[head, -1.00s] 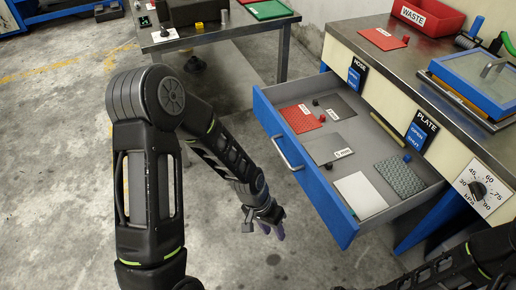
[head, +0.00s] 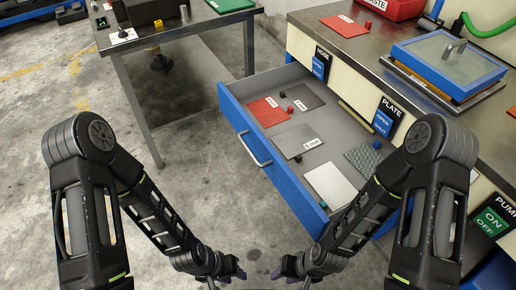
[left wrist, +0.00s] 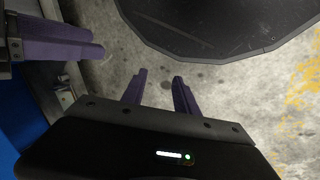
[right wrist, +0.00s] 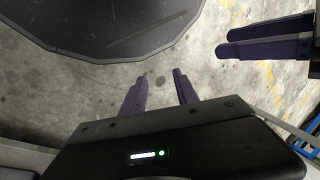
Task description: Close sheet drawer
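The sheet drawer (head: 290,186) stands pulled out of the bench in the head view, with a blue front and a silver bar handle (head: 254,149). In it lie a red sheet (head: 266,112), grey sheets, a white sheet (head: 330,185) and a textured grey-green sheet. My left gripper (head: 232,274) is below the drawer front at the bottom of the head view, apart from the handle. My right gripper (head: 284,270) is close beside it, right of it. Both show parted, empty purple fingers in the left wrist view (left wrist: 158,90) and right wrist view (right wrist: 160,88).
The bench top (head: 335,45) carries a red waste bin (head: 392,6), a red sheet and a blue-framed press plate (head: 450,58). Labels and a pump switch (head: 491,221) are on its front. Another table (head: 165,35) stands at the back left. Concrete floor lies clear left of the drawer.

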